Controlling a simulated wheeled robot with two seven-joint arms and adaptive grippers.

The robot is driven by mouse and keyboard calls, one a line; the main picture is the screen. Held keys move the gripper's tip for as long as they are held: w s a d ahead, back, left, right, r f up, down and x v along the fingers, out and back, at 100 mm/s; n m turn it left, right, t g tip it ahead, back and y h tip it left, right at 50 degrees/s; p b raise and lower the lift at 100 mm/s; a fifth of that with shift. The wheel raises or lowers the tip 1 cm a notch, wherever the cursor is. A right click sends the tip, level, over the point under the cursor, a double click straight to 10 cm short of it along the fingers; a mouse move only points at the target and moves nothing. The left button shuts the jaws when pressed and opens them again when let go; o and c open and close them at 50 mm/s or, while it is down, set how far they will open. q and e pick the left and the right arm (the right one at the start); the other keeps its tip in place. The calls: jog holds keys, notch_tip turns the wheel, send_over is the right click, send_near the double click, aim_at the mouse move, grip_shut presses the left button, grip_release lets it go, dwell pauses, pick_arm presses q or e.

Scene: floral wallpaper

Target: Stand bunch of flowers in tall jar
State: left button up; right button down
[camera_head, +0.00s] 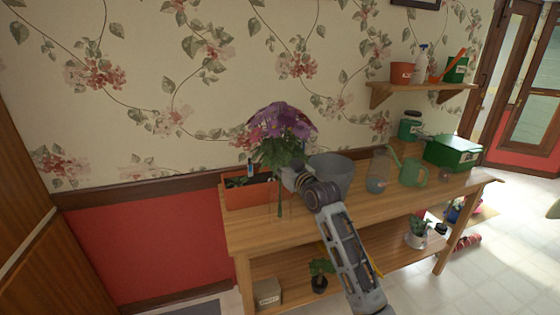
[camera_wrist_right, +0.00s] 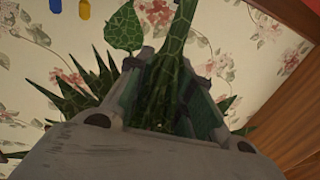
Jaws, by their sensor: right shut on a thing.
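The bunch of flowers (camera_head: 283,122), purple blooms over green leaves, is upright above the left part of the wooden table. My right gripper (camera_head: 291,176) is shut on its stems, which fill the space between the fingers (camera_wrist_right: 165,95) in the right wrist view. Green stem ends (camera_head: 279,207) hang below the gripper. Faint upright lines around them may be clear glass; I cannot tell whether the stems are inside a jar. A clear glass jar (camera_head: 378,170) stands farther right on the table. My left gripper is out of view.
An orange planter box (camera_head: 250,193) is just left of the stems, and a grey pot (camera_head: 333,172) is close to the right. A green watering can (camera_head: 413,173) and green box (camera_head: 453,153) stand farther right. The table's front strip (camera_head: 245,235) is clear.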

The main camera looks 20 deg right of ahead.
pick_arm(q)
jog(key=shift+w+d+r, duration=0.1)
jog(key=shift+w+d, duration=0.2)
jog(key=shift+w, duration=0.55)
pick_arm(e)
jog(key=shift+f, duration=0.75)
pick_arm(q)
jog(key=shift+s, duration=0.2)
pick_arm(e)
jog(key=c, duration=1.2)
grip_release()
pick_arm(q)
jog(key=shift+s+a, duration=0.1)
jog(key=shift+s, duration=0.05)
pick_arm(e)
jog(key=shift+o, duration=0.2)
jog(key=v, duration=1.2)
jog(key=shift+r, duration=0.1)
